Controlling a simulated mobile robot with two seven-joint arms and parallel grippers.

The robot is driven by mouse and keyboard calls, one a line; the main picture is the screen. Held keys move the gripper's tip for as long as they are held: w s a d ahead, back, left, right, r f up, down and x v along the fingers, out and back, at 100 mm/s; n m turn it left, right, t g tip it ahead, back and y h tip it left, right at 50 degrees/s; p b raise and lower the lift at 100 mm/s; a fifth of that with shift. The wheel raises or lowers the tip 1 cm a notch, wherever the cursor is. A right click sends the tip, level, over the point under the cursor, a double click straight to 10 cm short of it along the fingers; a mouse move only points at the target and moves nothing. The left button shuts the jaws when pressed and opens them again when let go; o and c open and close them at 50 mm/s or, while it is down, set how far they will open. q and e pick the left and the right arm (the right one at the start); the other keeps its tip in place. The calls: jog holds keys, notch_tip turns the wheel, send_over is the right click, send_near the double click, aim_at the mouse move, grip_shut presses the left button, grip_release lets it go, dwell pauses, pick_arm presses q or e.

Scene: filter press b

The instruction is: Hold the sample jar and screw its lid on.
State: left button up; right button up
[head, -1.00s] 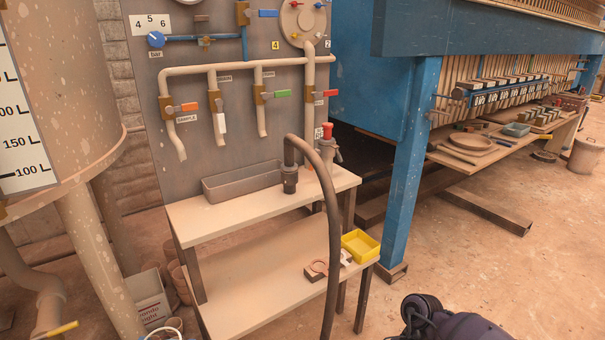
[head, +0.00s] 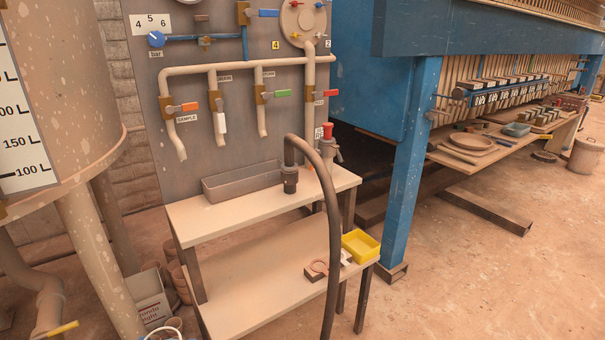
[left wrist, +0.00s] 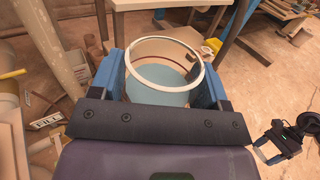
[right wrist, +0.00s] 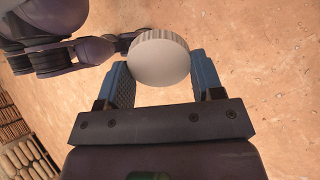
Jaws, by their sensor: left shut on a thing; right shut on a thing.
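The sample jar (left wrist: 160,84) is in the left wrist view, open at the top, with a pale rim and a blue-grey surface inside. My left gripper (left wrist: 160,73) is shut on it, with one blue finger on each side. The round, off-white lid (right wrist: 158,60) with a ridged edge is in the right wrist view. My right gripper (right wrist: 163,74) is shut on it. The right gripper also shows at the right of the left wrist view (left wrist: 275,148), apart from the jar and lower in the picture. Neither gripper shows in the head view.
A bench (head: 240,210) with a grey trough (head: 243,182) and a dark hose (head: 333,230) stands ahead under the valve panel. A yellow tray (head: 360,246) is on its lower shelf. A blue press post (head: 408,160) stands to the right. Floor at the lower right is clear.

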jog(key=w+d+f+m+t+h, duration=0.1)
jog(key=w+d+m+t, duration=0.3)
jog(key=w+m, duration=0.45)
jog(key=w+d+f+m+t, duration=0.1)
jog(key=w+d+m+t, duration=0.2)
jog(key=w+m+t, duration=0.55)
jog(key=shift+d+f+m+h, duration=2.6)
jog(key=shift+d+m+h, duration=1.3)
jog(key=shift+d+m, duration=1.65)
jog(key=s+f+m+g+h, duration=0.2)
jog(key=s+m+g+h, duration=0.6)
jog(key=s, duration=1.2)
jog(key=w+a+r+n+t+y, duration=0.25)
jog(key=w+r, duration=0.45)
jog(key=r, duration=0.4)
jog(key=w+a+r+n+t+y, duration=0.2)
jog(key=w+a+r+t+y, duration=0.15)
jog(key=w+r, duration=0.45)
jog(key=s+a+r+n+y, duration=0.1)
jog(key=s+a+r+n, duration=0.1)
jog(key=s+a+r, duration=0.2)
jog(key=s+a+r+n+t+y, duration=0.1)
jog(key=s+a+r, duration=0.3)
jog(key=r, duration=0.5)
jog(key=s+a+r+n+t+y, duration=0.1)
jog(key=s+a+r+n, duration=0.3)
jog(key=r, duration=0.3)
jog(key=shift+a+r+y, duration=0.3)
jog(key=shift+a+y, duration=0.1)
jog(key=shift+a, duration=0.45)
